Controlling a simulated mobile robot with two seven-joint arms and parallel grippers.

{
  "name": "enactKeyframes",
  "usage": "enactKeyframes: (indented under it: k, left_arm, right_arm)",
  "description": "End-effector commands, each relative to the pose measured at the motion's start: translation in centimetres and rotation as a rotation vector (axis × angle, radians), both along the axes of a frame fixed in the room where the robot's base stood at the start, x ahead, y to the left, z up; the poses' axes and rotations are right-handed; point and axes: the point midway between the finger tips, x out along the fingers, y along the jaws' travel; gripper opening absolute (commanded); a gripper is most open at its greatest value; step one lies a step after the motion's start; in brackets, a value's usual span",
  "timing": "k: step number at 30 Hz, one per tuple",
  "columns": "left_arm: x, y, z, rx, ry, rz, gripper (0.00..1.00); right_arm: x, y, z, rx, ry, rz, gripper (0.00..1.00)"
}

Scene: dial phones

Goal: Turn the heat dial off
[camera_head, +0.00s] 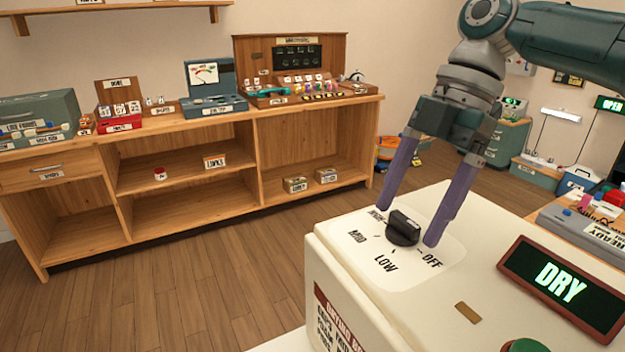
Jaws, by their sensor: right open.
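The heat dial (403,229) is a black knob on top of a cream machine (322,262) in the camera_head view. Printed marks run around it: one at its upper left partly covered by a finger, then MED, LOW and OFF. I cannot tell for sure which mark the knob points at. My right gripper (408,224) comes down from above with its two purple fingers open. One fingertip is at the knob's upper left, the other at its right near OFF. I cannot tell whether either touches the knob. My left gripper is not in view.
A sign reading DRY (562,283) and a green button (527,345) are on the machine's right part. A wooden shelf unit (190,140) with several devices stands behind, at the left. The machine's top around the dial is clear.

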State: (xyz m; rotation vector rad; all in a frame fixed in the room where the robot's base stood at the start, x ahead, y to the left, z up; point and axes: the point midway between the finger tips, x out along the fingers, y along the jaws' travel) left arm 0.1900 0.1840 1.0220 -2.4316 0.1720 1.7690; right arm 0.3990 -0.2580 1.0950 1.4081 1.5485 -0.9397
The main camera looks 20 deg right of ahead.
Motion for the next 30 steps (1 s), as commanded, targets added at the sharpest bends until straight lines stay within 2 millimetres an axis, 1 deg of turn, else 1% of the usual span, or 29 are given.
enactKeyframes:
  k: [5,8,11,15,18,21,25,30]
  left_arm:
    - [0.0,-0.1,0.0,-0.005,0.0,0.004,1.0]
    - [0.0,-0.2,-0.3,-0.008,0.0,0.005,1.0]
    - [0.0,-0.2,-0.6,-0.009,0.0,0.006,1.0]
    - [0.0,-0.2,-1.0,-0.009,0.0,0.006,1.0]
    - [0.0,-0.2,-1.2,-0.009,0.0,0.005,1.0]
    - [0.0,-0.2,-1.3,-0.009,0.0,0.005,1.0]
    - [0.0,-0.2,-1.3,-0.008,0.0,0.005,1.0]
    - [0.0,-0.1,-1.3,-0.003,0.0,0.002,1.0]
  right_arm:
    - [0.0,-0.1,0.2,-0.001,-0.001,-0.001,0.85]
    - [0.2,-0.5,1.1,-0.001,-0.003,-0.002,0.85]
    - [0.2,-1.2,2.8,-0.001,-0.004,-0.003,0.85]
    - [0.4,-2.3,5.5,-0.001,-0.005,-0.003,0.85]
    - [0.4,-3.0,7.2,-0.001,-0.004,-0.003,0.85]
    - [0.4,-3.5,8.4,0.0,-0.002,-0.002,0.85]
    - [0.4,-3.8,9.1,0.0,-0.001,0.0,0.85]
    - [0.3,-3.8,9.2,0.0,0.0,0.0,0.85]
